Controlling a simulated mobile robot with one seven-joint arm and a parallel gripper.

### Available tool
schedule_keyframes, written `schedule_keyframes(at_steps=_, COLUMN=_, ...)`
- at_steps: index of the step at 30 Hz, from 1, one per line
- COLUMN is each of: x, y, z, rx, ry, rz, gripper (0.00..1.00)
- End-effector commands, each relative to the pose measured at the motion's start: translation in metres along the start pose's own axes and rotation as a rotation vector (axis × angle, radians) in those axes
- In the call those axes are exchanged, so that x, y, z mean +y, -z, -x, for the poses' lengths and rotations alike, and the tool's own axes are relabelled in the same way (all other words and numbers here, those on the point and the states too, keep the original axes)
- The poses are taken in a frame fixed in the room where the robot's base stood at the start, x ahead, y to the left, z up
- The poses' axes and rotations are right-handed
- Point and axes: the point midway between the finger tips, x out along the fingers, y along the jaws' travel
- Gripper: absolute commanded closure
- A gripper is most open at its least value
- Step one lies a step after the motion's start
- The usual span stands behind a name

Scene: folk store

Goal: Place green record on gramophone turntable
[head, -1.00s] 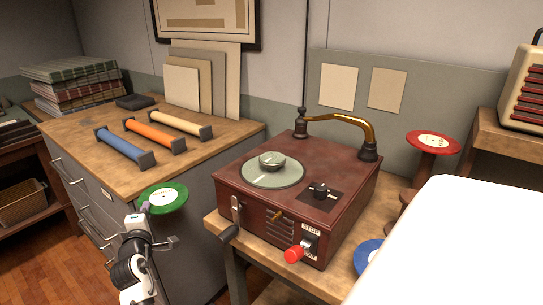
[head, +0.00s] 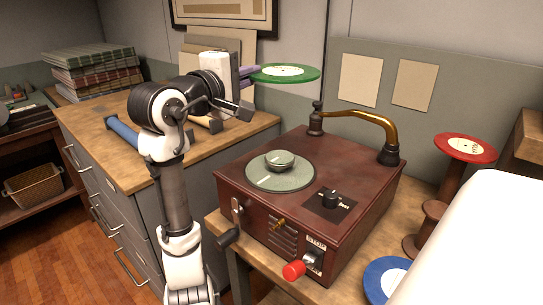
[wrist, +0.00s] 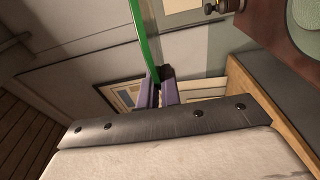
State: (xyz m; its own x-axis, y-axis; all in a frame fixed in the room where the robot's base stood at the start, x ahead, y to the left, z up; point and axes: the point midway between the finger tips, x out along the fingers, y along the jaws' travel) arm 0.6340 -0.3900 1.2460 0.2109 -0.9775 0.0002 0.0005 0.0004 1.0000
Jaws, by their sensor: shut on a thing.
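The green record (head: 285,69), with a white label, is held by its left edge in my gripper (head: 250,77). It is close to level, in the air above and behind the gramophone. In the wrist view the record (wrist: 147,40) is a thin green strip running up from between the purple fingers (wrist: 160,88). The dark red gramophone (head: 290,225) stands on a wooden table. Its grey-green turntable (head: 262,181) is on top, with a round knob (head: 280,160) at its middle and no record on it. The turntable's edge also shows in the wrist view (wrist: 303,28).
A brass arm (head: 375,122) arches over the gramophone's back right. A red record (head: 466,147) rests on a wooden spool stand at right, and a blue record (head: 385,278) lies lower down. A large white shape covers the bottom right. Coloured rolls lie on the cabinet (head: 90,125) behind my arm.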

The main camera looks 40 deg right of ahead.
Motion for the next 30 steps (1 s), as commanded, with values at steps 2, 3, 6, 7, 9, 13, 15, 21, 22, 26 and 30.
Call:
schedule_keyframes(at_steps=2, x=-0.017, y=0.001, z=0.000, rx=0.000, ry=0.003, rz=0.006, gripper=1.00)
schedule_keyframes(at_steps=3, x=-0.026, y=0.001, z=0.000, rx=0.001, ry=0.003, rz=0.006, gripper=1.00)
schedule_keyframes(at_steps=6, x=-0.049, y=0.001, z=0.000, rx=0.001, ry=0.002, rz=0.006, gripper=1.00)
schedule_keyframes(at_steps=7, x=-0.056, y=0.001, z=0.000, rx=0.001, ry=0.003, rz=0.006, gripper=1.00)
schedule_keyframes(at_steps=9, x=-0.072, y=0.001, z=0.000, rx=0.002, ry=0.002, rz=0.006, gripper=1.00)
schedule_keyframes(at_steps=13, x=-0.102, y=0.001, z=0.000, rx=0.002, ry=0.002, rz=0.006, gripper=1.00)
schedule_keyframes(at_steps=15, x=-0.117, y=0.001, z=0.000, rx=0.001, ry=0.003, rz=0.006, gripper=1.00)
schedule_keyframes(at_steps=21, x=-0.146, y=0.001, z=0.000, rx=0.001, ry=-0.001, rz=0.003, gripper=1.00)
schedule_keyframes(at_steps=22, x=-0.148, y=0.001, z=0.000, rx=0.001, ry=-0.001, rz=0.002, gripper=1.00)
schedule_keyframes(at_steps=26, x=-0.158, y=0.001, z=0.000, rx=0.001, ry=0.000, rz=0.003, gripper=1.00)
schedule_keyframes(at_steps=30, x=-0.178, y=0.001, z=0.000, rx=0.002, ry=0.002, rz=0.005, gripper=1.00)
